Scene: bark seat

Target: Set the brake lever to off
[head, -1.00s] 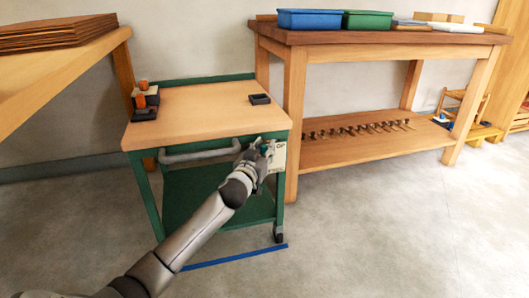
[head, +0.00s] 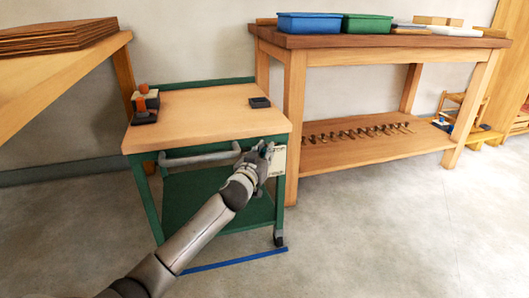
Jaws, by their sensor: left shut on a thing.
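The brake lever is hidden behind my left gripper, in front of a pale plate (head: 278,161) at the cart's front right corner. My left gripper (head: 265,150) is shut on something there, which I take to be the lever. Its fingers hide the lever's shape and setting. The cart (head: 205,120) has a green frame, a wooden top and a grey push handle (head: 200,157). My right gripper is not in view.
A dark block (head: 260,102) and an orange-and-black tool (head: 145,103) sit on the cart top. A workbench (head: 375,155) stands to the right, with blue (head: 309,23) and green (head: 367,23) bins on top. Blue tape (head: 235,259) marks the open floor in front.

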